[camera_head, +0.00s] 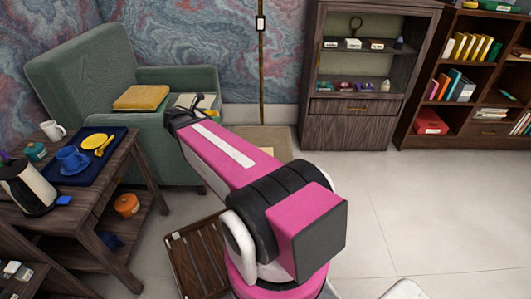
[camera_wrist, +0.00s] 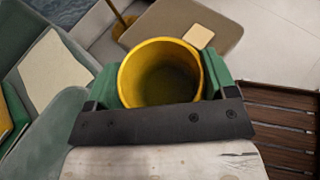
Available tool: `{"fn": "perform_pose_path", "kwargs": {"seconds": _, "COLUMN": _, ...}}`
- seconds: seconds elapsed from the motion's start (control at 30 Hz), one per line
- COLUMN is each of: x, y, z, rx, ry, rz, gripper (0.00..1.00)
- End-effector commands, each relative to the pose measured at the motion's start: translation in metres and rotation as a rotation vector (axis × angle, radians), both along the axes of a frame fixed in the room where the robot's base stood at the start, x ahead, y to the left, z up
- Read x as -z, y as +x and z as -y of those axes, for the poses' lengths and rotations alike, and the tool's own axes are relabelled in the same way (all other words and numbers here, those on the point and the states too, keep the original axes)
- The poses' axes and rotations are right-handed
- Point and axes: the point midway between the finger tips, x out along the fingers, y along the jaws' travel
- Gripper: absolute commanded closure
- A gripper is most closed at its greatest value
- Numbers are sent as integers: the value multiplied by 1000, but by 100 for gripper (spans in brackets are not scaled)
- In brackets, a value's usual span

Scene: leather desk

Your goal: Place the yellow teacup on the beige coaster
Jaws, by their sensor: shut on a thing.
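My gripper (camera_wrist: 160,75) has green-padded fingers on both sides of the yellow teacup (camera_wrist: 160,72) and is shut on it. The cup's open mouth faces the wrist camera and it looks empty; I cannot see its base or handle. A small beige square, the coaster (camera_wrist: 198,36), lies on a taupe surface beyond the cup, up and to the right, apart from it. In the head view the coaster (camera_head: 267,151) shows just right of my pink arm. There my gripper (camera_head: 180,117) is by the green armchair's front, and I cannot clearly make out the cup.
The taupe surface (camera_head: 283,138) is otherwise mostly clear. The green armchair (camera_head: 85,75) holds a yellow-orange book (camera_head: 141,97). A dark side table (camera_head: 90,205) with a blue tray (camera_head: 115,150) and kettle (camera_head: 30,187) stands left. A slatted wooden piece (camera_wrist: 290,125) is right in the wrist view.

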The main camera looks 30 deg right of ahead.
Motion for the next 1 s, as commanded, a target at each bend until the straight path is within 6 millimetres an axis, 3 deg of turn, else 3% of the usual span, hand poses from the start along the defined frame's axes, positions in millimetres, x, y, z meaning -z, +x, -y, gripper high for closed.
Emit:
{"fn": "perform_pose_path", "kwargs": {"seconds": 0.1, "x": 33, "y": 9, "z": 38, "rx": 135, "ry": -1, "rz": -3, "gripper": 55}}
{"fn": "perform_pose_path", "kwargs": {"seconds": 0.4, "x": 102, "y": 2, "z": 117, "rx": 437, "ry": -1, "rz": -1, "gripper": 55}}
{"fn": "perform_pose_path", "kwargs": {"seconds": 0.53, "x": 121, "y": -3, "z": 138, "rx": 517, "ry": -1, "rz": -2, "gripper": 55}}
{"fn": "perform_pose_path", "kwargs": {"seconds": 0.83, "x": 142, "y": -10, "z": 164, "rx": 575, "ry": -1, "rz": -1, "gripper": 55}}
{"fn": "perform_pose_path", "kwargs": {"seconds": 1.0, "x": 160, "y": -12, "z": 195, "rx": 576, "ry": 0, "rz": -1, "gripper": 55}}
